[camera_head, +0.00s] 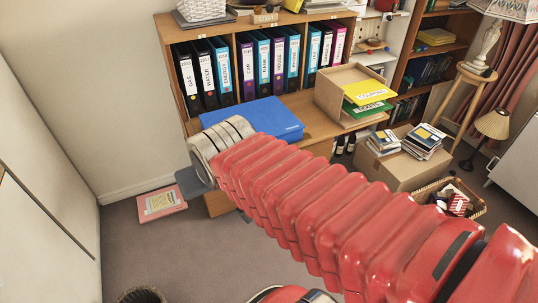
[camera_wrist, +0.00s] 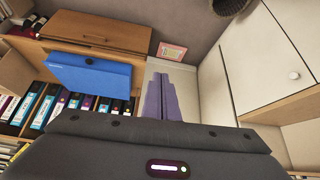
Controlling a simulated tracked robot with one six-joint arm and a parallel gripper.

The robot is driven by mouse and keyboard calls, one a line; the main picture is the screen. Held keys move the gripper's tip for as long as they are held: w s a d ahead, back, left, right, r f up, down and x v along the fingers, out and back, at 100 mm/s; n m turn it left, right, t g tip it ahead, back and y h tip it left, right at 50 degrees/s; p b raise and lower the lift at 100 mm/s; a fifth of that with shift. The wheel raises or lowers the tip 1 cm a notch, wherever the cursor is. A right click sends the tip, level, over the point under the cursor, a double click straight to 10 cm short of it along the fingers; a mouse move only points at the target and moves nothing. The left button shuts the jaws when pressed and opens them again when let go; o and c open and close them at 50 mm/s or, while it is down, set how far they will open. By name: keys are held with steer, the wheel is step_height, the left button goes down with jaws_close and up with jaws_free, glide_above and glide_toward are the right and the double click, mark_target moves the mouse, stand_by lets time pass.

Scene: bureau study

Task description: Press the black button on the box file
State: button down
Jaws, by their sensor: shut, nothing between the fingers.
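The blue box file (camera_head: 262,117) lies flat on the wooden desk in the head view, in front of the row of binders. My red arm covers part of its near side, and I cannot make out the button there. In the wrist view the box file (camera_wrist: 85,75) is left of my gripper, with the small round black button (camera_wrist: 89,61) on its blue face. My gripper (camera_wrist: 167,80) is shut and empty, apart from the box file. In the head view my gripper (camera_head: 192,184) is partly visible beyond the arm's end, left of the desk.
Binders (camera_head: 240,66) fill the shelf behind the desk. A wooden tray box (camera_head: 347,90) stands right of the box file. A pink folder (camera_head: 160,203) lies on the floor near the wall. A cardboard box (camera_head: 402,168) stands right of the desk. White cabinets (camera_wrist: 268,60) stand right in the wrist view.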

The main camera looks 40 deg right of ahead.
steer(key=w+d+f+m+t+h, duration=0.1)
steer(key=w+d+f+m, duration=0.3)
steer(key=d, duration=0.3)
steer(key=w+d+f+m+t+h, duration=0.1)
steer(key=w+d+f+t, duration=0.1)
steer(key=w+d+f, duration=0.4)
steer(key=w+d+f+m+t+h, duration=0.1)
steer(key=w+d+f+m, duration=0.25)
steer(key=d, duration=0.45)
steer(key=s+d+f+m+t, duration=0.6)
steer(key=s+d+f+m, duration=0.1)
steer(key=s+f+m, duration=0.2)
step_height(320, 180, down, 2)
steer(key=shift+d+m+t+h, duration=0.3)
steer(key=shift+m+t+h, duration=0.1)
steer(key=shift+m, duration=0.35)
steer(key=shift+w, duration=0.1)
steer(key=x, duration=1.4)
